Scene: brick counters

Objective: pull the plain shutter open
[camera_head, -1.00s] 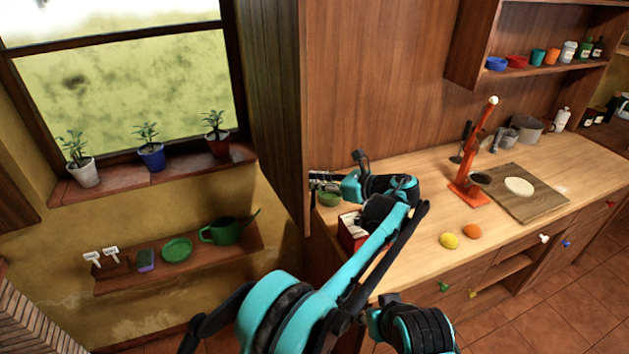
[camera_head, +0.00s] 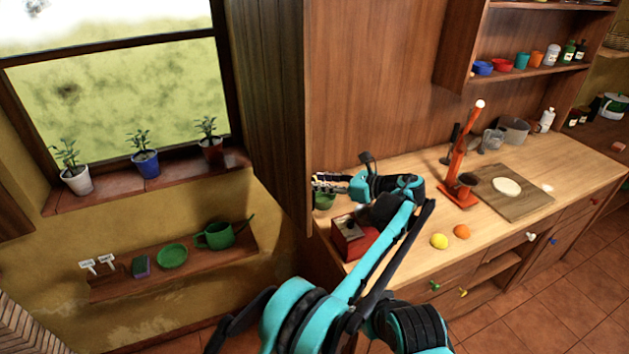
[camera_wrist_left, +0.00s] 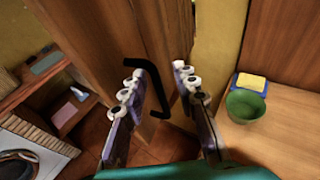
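The plain shutter (camera_head: 268,100) is a tall dark wooden panel standing out from the wall at the right side of the window. In the left wrist view its wooden panel (camera_wrist_left: 105,40) carries a black bar handle (camera_wrist_left: 158,92). My left gripper (camera_head: 322,181) is beside the shutter's lower front edge. In the left wrist view the left gripper (camera_wrist_left: 160,88) is open, with its fingers spread to either side of the handle and panel edge. I cannot tell whether a finger touches the handle. My right gripper is not in view.
A green bowl (camera_head: 323,201) and a red box (camera_head: 352,238) are close under my left gripper on the counter (camera_head: 410,270). Potted plants stand on the window sill (camera_head: 110,190). A lower shelf (camera_head: 190,266) holds a green watering can (camera_head: 218,235). A red-orange lever press (camera_head: 463,165) stands farther right.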

